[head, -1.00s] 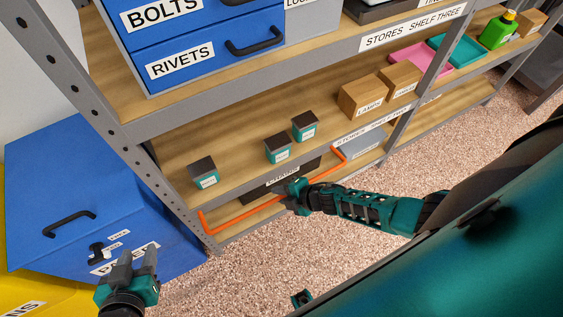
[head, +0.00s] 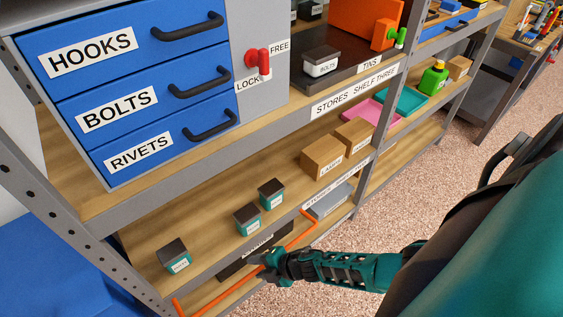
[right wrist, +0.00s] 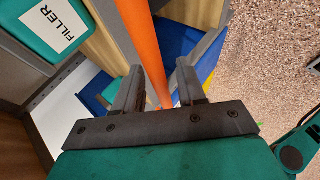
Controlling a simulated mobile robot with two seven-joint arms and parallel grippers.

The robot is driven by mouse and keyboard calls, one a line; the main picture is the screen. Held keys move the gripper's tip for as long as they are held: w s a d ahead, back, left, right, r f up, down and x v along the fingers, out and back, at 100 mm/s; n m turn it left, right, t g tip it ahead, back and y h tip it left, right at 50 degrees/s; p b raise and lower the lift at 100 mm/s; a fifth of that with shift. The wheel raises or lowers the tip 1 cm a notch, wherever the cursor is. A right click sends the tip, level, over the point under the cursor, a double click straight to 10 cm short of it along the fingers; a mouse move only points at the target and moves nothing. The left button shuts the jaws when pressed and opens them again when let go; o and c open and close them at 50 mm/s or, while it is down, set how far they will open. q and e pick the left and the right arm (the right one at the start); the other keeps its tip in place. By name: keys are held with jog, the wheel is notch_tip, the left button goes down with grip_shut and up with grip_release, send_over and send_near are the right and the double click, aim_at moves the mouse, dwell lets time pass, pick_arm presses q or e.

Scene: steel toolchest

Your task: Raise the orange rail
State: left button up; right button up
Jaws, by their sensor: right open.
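The orange rail (head: 300,238) runs along the front of the low shelf and shows on both sides of my right gripper (head: 272,261). Its near left end is at the bottom edge of the head view. In the right wrist view, the rail (right wrist: 142,45) passes between the two dark fingers of my right gripper (right wrist: 160,82). The fingers are open around it, one on each side. I cannot tell whether either finger touches it. My left gripper is out of view.
Small teal-and-dark tins (head: 248,218) and cardboard boxes (head: 322,160) stand on the shelf above the rail. A blue drawer unit (head: 60,75) is higher at left. A blue chest (head: 45,285) is at lower left. Open speckled floor (head: 415,170) lies right.

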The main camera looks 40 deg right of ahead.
jog(key=p+v, duration=0.2)
jog(key=v, duration=0.2)
jog(key=shift+r, duration=0.2)
jog(key=v, duration=0.7)
jog(key=shift+s+d, duration=0.2)
jog(key=shift+r, duration=0.1)
